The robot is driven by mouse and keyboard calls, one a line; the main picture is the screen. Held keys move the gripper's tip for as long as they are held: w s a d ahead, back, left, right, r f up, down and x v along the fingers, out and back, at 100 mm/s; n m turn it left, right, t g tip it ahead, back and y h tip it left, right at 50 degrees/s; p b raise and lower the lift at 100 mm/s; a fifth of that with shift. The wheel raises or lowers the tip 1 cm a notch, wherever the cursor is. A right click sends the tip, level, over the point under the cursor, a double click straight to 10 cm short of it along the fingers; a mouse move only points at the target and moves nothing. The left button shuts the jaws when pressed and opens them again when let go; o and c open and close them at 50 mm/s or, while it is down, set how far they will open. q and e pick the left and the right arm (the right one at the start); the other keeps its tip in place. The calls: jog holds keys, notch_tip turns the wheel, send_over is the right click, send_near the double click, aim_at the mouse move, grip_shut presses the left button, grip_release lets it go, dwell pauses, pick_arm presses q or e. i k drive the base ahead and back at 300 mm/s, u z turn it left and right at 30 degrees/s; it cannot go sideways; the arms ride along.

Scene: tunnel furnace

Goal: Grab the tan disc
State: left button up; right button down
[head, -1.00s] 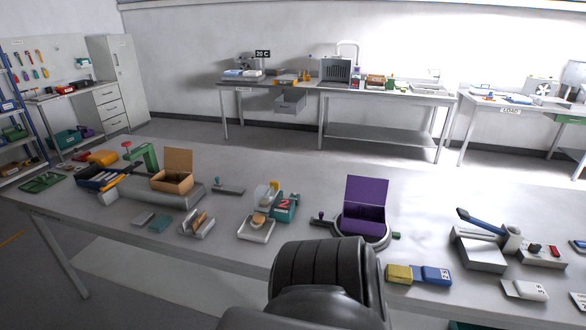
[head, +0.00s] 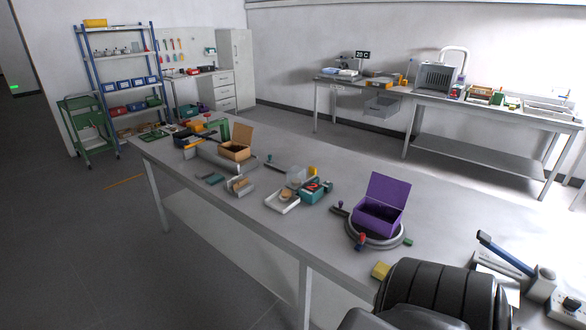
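A small tan disc (head: 284,196) appears to lie in a shallow white tray (head: 271,206) near the front edge of the long grey table, in the head view. It is small, and its details are hard to tell. A clear box (head: 296,177) and a teal box (head: 318,194) with a red mark stand just behind and to the right of the tray. Neither of my grippers shows. Only a black link of my own arm fills the bottom right, well apart from the tray, and it hides part of the table.
An open purple box (head: 378,216) stands on a round grey base right of the tray. An open cardboard box (head: 236,151) and a grey block (head: 240,186) are to the left. A blue-handled device (head: 505,254) is at right. Floor is free left of the table (head: 233,213).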

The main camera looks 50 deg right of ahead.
aim_at(286, 193)
jog(key=z, duration=1.75)
